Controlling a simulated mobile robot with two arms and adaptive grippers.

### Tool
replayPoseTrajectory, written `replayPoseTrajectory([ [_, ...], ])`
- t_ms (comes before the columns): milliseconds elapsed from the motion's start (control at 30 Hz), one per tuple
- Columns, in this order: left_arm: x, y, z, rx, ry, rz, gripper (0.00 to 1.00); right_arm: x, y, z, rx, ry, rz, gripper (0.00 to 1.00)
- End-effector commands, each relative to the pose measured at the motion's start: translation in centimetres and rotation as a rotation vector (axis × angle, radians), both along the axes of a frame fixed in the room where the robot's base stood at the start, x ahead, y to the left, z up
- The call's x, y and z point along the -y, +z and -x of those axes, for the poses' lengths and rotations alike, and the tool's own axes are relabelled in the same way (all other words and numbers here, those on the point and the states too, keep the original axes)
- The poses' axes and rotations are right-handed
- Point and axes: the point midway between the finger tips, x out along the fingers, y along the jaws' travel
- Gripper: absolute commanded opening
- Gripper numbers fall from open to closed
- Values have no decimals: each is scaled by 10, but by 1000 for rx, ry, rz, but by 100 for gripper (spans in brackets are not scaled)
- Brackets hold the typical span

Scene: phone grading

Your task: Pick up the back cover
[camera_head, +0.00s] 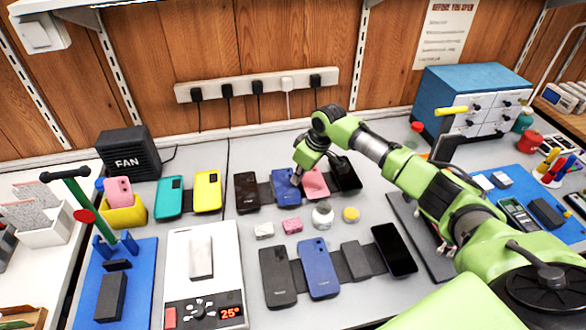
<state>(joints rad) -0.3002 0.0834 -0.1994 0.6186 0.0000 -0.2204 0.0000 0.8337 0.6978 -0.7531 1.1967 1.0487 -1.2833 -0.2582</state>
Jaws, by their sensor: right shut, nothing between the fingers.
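Several phone-shaped pieces lie on the grey bench, and I cannot tell for sure which one is the back cover. The back row holds a dark brown one (246,193), a blue one (286,188), a pink one (315,183) and a black one (346,174). The front row holds a dark grey one (278,277), a larger blue one (319,268) and a dark-screened phone (394,250). My right gripper (296,181) is shut and empty, at the blue and pink pieces in the back row, partly hiding them. I cannot tell whether it touches them. My left gripper is out of view.
A teal piece (170,197) and a yellow piece (207,191) stand to the left. Small pink and white blocks, a white jar (322,216) and a yellow-lidded pot (351,214) lie between the rows. A heating plate (227,260) is front left; a blue drawer cabinet (470,85) is back right.

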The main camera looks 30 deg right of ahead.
Motion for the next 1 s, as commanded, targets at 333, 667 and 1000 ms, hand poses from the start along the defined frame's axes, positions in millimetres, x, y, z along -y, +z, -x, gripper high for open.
replayPoseTrajectory([
  [333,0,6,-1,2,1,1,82,7,0,13,-1,-1,0,0],
  [667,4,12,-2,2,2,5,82,8,2,16,-2,-1,0,0],
  [1000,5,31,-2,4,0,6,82,16,0,31,-3,1,-1,0],
])
